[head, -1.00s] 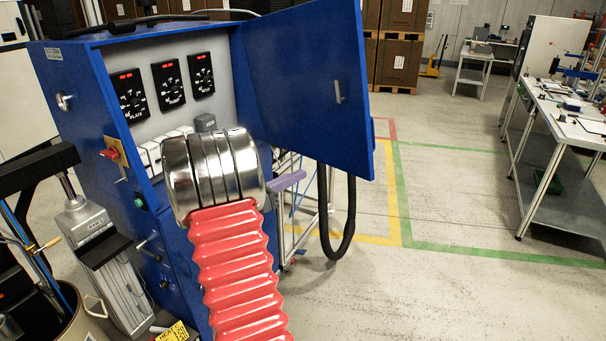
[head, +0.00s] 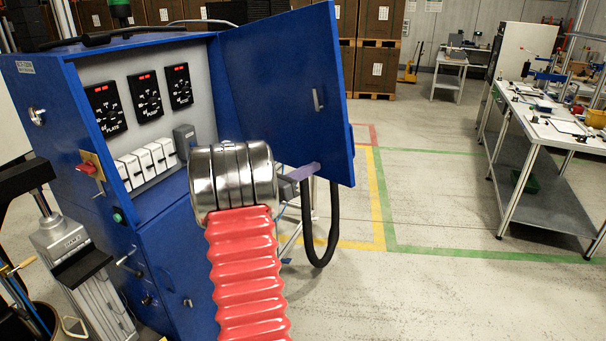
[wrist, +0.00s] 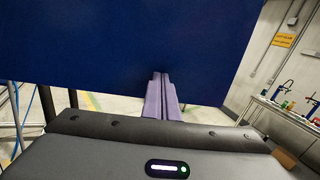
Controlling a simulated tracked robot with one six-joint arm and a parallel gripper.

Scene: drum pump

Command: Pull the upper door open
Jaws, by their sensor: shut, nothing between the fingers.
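The upper door (head: 275,80) of the blue cabinet stands wide open, swung out to the right, with a small handle (head: 318,100) on its visible face. Dials and white switches show inside the cabinet. My gripper (head: 306,171) is shut and empty, its purple fingers by the door's lower edge. In the wrist view the fingers (wrist: 163,95) are together and their tips overlap the door's blue panel (wrist: 130,45). I cannot tell whether they touch it. My arm hides the cabinet's lower right front.
A black hose (head: 330,235) hangs below the door. Open floor with yellow and green lines lies to the right, before a workbench (head: 540,140).

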